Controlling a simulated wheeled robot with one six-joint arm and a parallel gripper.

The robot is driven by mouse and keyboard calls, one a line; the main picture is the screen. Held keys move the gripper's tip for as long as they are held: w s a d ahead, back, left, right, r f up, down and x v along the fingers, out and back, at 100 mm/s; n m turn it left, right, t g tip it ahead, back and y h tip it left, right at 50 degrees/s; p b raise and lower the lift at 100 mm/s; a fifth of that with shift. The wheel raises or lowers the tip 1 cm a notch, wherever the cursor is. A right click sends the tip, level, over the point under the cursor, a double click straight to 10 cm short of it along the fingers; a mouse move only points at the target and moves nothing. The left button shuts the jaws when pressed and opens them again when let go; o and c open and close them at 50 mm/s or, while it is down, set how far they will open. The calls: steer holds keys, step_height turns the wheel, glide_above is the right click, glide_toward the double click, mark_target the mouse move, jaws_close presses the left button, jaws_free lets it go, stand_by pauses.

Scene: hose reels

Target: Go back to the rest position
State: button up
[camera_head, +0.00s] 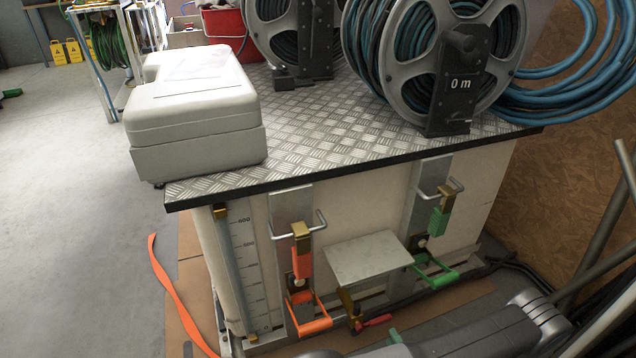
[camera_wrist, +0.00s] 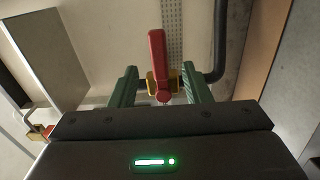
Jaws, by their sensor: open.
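My gripper (camera_wrist: 160,88) is open in the wrist view, with its two green fingers apart. A red valve lever (camera_wrist: 158,58) on a brass fitting shows between and beyond the fingers, with a gap on each side. I cannot tell how deep the lever sits between them. The lever also shows low in the head view (camera_head: 376,321), beside a brass valve (camera_head: 349,308). In the head view, my arm fills the lower right and a green finger shows in part at the bottom edge, near the lever.
A cabinet with a metal-plate top (camera_head: 310,125) carries hose reels (camera_head: 395,65) and a pale case (camera_head: 195,110). An orange handle (camera_head: 309,322), a green handle (camera_head: 436,275) and a small shelf (camera_head: 366,258) project from its front. Pipes (camera_head: 610,215) stand at right.

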mark_target(382, 318)
steer(key=b+x, duration=0.1)
steer(key=x, duration=0.6)
steer(key=shift+w+a+b, duration=0.1)
steer(key=shift+w+b, duration=0.25)
steer(key=shift+s, duration=0.1)
steer(key=p+v, duration=0.4)
steer(key=v, duration=1)
steer(key=b+x, duration=0.4)
steer(key=x, duration=1)
steer(key=shift+w+a+f, duration=0.1)
steer(key=shift+w, duration=0.1)
steer(key=shift+s+r+n, duration=0.1)
steer(key=shift+r+n, duration=0.6)
steer(key=shift+n, duration=0.3)
